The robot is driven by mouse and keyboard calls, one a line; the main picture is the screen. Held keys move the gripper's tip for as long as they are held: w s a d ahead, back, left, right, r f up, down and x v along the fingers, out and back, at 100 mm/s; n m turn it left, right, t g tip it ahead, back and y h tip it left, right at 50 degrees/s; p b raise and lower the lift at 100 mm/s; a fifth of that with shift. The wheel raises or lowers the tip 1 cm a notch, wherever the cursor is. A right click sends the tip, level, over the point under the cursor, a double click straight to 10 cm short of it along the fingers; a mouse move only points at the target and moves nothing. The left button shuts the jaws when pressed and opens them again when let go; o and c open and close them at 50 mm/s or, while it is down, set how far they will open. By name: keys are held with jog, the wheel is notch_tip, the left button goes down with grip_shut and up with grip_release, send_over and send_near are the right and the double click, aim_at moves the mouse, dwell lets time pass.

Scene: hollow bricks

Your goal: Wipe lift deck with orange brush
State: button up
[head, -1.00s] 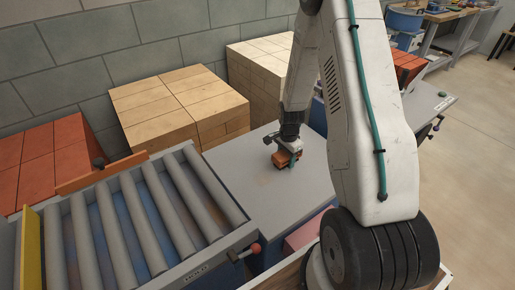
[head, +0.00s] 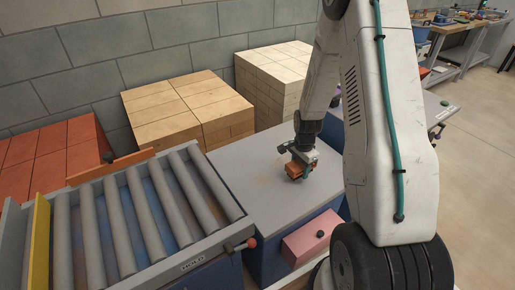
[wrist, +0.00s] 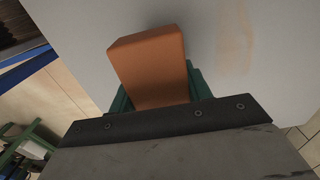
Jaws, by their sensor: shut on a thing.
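My gripper (head: 299,160) is shut on the orange brush (head: 293,170), low over the grey lift deck (head: 245,165), toward its right part. In the wrist view, the brush (wrist: 150,62) is a plain orange block between the green jaws of my gripper (wrist: 157,88). The deck (wrist: 205,70) shows behind it. A faint tan smear (wrist: 235,38) marks the deck to the right of the brush. I cannot tell whether the brush touches the deck.
A roller conveyor (head: 126,168) with an orange bar (head: 110,166) stands left of the deck. Stacked tan bricks (head: 180,115), pale bricks (head: 270,80) and red bricks (head: 50,155) stand behind.

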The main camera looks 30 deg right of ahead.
jog(key=shift+s+r, duration=0.1)
jog(key=shift+r, duration=0.6)
jog(key=shift+a+r, duration=0.1)
jog(key=shift+r, duration=2.45)
